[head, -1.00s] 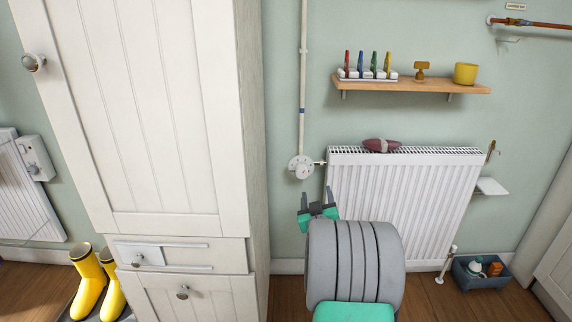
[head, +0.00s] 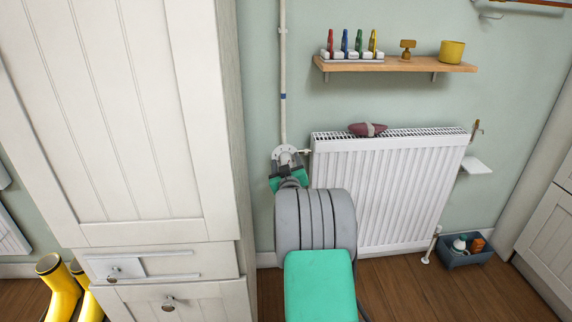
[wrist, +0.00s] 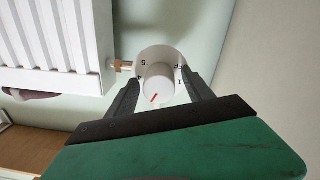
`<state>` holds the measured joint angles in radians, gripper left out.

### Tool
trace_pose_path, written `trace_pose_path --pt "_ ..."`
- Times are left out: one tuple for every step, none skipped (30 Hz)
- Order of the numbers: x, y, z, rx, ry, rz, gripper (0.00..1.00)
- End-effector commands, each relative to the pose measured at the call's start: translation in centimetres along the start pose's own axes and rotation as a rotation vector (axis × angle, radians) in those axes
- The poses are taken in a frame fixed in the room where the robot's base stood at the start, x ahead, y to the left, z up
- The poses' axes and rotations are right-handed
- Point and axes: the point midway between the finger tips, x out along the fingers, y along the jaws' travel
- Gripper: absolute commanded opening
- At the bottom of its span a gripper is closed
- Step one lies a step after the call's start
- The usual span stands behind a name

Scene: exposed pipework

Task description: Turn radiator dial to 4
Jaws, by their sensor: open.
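The white radiator dial (head: 287,155) sits on the wall at the radiator's upper left, below a vertical pipe. In the wrist view the dial's round knob (wrist: 158,86) has a red mark on its face, and a ring around it carries digits; a 5 and a 1 are readable. My gripper (wrist: 163,92) is open, with one dark finger on each side of the knob. I cannot tell whether the fingers touch it. In the head view my gripper (head: 288,170) is in front of the dial's lower part and hides some of it.
The white radiator (head: 385,190) is right of the dial, with a dark red object (head: 367,129) on top. A wooden shelf (head: 400,67) hangs above. A tall white cupboard (head: 150,110) stands close on the left. A blue bin (head: 464,252) is on the floor at right.

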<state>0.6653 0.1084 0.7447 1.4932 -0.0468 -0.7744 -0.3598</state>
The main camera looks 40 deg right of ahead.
Motion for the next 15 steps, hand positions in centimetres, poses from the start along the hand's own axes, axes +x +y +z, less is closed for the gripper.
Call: trace_pose_path --pt "-0.02 0.00 -0.03 0.000 0.000 0.000 0.61" --pt "-0.02 0.00 -0.04 0.000 0.000 0.000 0.61" --pt "-0.03 0.00 -0.03 0.000 0.000 0.000 0.60" --pt "-0.03 0.00 -0.03 0.000 0.000 0.000 0.57" --pt "-0.03 0.00 -0.03 0.000 0.000 0.000 0.55" --pt "-0.04 0.00 -0.03 0.000 0.000 0.000 0.52" --pt "-0.04 0.00 -0.03 0.000 0.000 0.000 0.49" --pt "-0.04 0.00 -0.03 0.000 0.000 0.000 0.47" --pt "-0.04 0.00 -0.03 0.000 0.000 0.000 0.43" --pt "-0.05 0.00 -0.03 0.000 0.000 0.000 0.41" --pt "-0.05 0.00 -0.03 0.000 0.000 0.000 0.39" --pt "-0.05 0.00 -0.03 0.000 0.000 0.000 0.35" --pt "-0.05 0.00 -0.03 0.000 0.000 0.000 0.33" --pt "-0.05 0.00 -0.03 0.000 0.000 0.000 0.30" --pt "-0.05 0.01 -0.03 0.000 0.000 0.000 0.27"
